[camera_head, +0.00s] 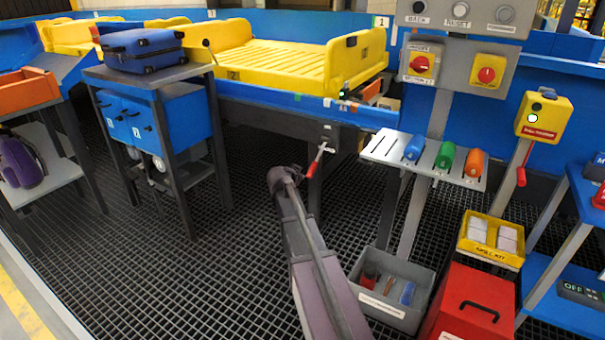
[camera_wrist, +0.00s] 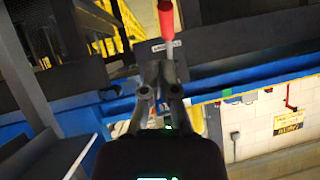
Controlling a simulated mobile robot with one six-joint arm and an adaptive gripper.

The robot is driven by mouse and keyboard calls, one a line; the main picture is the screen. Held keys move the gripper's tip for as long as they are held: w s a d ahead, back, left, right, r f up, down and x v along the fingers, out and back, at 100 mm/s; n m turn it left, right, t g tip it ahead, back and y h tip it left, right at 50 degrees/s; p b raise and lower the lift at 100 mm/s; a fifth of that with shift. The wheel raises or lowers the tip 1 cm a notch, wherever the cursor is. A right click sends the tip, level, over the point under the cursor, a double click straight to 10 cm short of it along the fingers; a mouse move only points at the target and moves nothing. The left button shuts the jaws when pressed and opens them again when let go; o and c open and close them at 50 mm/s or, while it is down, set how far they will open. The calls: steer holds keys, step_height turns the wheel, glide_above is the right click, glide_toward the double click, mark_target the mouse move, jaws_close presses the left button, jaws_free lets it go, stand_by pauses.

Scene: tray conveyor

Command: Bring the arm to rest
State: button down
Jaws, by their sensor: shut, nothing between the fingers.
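My gripper (camera_wrist: 160,72) shows in the wrist view with its two dark fingers together and nothing between them. A red-handled lever (camera_wrist: 166,22) stands beyond the fingertips in that view; I cannot tell the exact gap. In the head view my arm (camera_head: 318,265) rises from the bottom middle and ends in a rounded dark part below the conveyor. My fingers cannot be made out there. The red-handled lever (camera_head: 317,158) hangs under the conveyor's front edge, just above and right of that arm part.
A yellow tray (camera_head: 290,62) sits on the blue conveyor. A blue suitcase (camera_head: 143,50) lies on a stand at left. A shelf with coloured cylinders (camera_head: 425,156), a grey bin (camera_head: 392,292) and a red box (camera_head: 470,305) stand at right. The grated floor (camera_head: 250,270) left of my arm is clear.

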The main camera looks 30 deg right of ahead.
steer(key=shift+s+a, duration=0.1)
steer(key=shift+a, duration=0.05)
stand_by(0.5)
steer(key=s+a+f+n+g+y+p, duration=0.1)
steer(key=s+a+f+n+g+y, duration=0.2)
steer(key=s+a, duration=0.6)
steer(key=s+a+f+n+g+y+p, duration=0.1)
steer(key=s+a+n+g+y, duration=0.15)
steer(key=s+a+n, duration=0.5)
steer(key=s+a+f+n+g+y+p, duration=0.15)
steer(key=s+a+y, duration=0.25)
steer(key=s+a, duration=0.75)
step_height(320, 180, up, 37)
steer(key=p, duration=3.7)
steer(key=shift+d+g, duration=0.35)
steer(key=shift+g, duration=0.05)
steer(key=shift+f+h, duration=0.1)
steer(key=shift+h, duration=0.15)
